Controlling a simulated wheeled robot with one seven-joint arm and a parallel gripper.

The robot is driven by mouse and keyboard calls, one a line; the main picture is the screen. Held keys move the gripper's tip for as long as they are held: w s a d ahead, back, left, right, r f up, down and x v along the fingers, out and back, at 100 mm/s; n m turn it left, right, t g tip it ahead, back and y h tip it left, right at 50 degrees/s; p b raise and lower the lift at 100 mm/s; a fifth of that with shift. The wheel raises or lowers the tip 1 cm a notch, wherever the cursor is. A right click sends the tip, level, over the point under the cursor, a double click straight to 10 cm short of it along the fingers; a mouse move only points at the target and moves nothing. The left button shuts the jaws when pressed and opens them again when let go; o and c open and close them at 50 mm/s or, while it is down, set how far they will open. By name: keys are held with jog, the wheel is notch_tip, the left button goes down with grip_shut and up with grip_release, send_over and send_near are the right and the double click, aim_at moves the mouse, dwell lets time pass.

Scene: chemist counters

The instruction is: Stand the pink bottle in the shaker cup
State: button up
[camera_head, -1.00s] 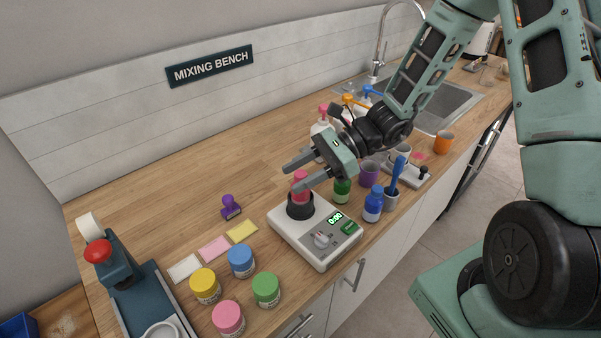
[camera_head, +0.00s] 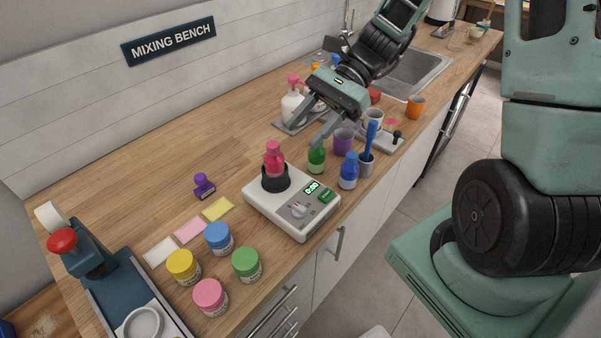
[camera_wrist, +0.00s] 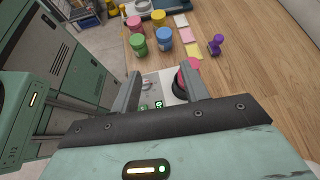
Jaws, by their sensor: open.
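The pink bottle (camera_head: 274,158) stands upright in the black shaker cup (camera_head: 276,179) on the white shaker machine (camera_head: 262,206), whose display reads 0:00. In the wrist view the bottle (camera_wrist: 193,64) and the cup (camera_wrist: 181,84) show partly, behind a finger. My gripper (camera_head: 306,131) is open and empty. It is above and to the right of the bottle, apart from it, over the counter near the green bottle (camera_head: 316,158).
A blue bottle (camera_head: 348,172), a grey cup with a blue tool (camera_head: 367,160) and a purple cup (camera_head: 344,141) stand to the right. Pump bottles (camera_head: 292,106) stand behind. Several coloured jars (camera_head: 218,238) and a purple stamp (camera_head: 204,187) are at left. The back-left counter is clear.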

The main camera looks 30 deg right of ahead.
jog(key=s+a+n+t+h, duration=0.1)
jog(key=s+a+n+h, duration=0.4)
jog(key=s+n, duration=0.3)
jog(key=s+a+r+n+h, duration=0.1)
jog(key=s+a+n+h, duration=0.4)
jog(key=n, duration=0.9)
jog(key=s+a, duration=0.2)
jog(key=s, duration=0.1)
jog(key=shift+r+n+t+h, duration=0.15)
jog(key=shift+n+t+h, duration=0.15)
jog(key=shift+t+h, duration=0.1)
